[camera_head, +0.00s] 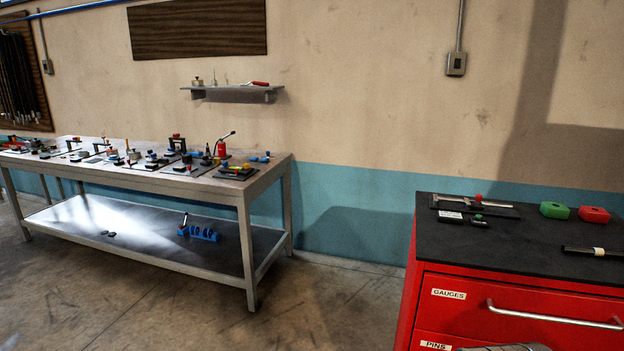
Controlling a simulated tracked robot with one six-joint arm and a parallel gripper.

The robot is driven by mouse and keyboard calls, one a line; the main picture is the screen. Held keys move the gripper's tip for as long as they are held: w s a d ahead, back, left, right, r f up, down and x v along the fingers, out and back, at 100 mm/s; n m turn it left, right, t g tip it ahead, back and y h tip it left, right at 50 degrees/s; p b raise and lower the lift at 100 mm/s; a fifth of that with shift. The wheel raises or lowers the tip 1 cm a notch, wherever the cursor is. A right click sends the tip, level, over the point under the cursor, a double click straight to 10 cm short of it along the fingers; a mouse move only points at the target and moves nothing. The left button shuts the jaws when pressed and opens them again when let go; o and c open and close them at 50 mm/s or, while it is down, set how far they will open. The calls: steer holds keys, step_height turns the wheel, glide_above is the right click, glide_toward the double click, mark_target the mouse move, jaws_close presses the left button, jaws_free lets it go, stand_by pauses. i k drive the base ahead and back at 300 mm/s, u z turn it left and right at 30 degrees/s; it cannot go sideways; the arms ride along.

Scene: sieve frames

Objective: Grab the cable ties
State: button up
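I cannot make out cable ties for certain in the head view. A thin black bar or bundle with a pale band (598,251) lies on the dark top of the red cabinet at the right edge; I cannot tell what it is. Long black strips (14,75) hang on a brown wall board at the far left, also too unclear to name. My gripper is not in view. A grey ribbed part shows at the bottom edge, too cut off to identify.
The red drawer cabinet (530,308) holds a green block (554,210), a red block (594,215) and gauges on a dark mat. A long workbench (226,188) with many small tools stands at left, with a blue item (203,233) on its lower shelf. Floor between them is clear.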

mark_target(590, 251)
steer(key=z, duration=1.2)
steer(key=k, duration=0.45)
steer(key=z, duration=0.35)
steer(key=i, duration=0.5)
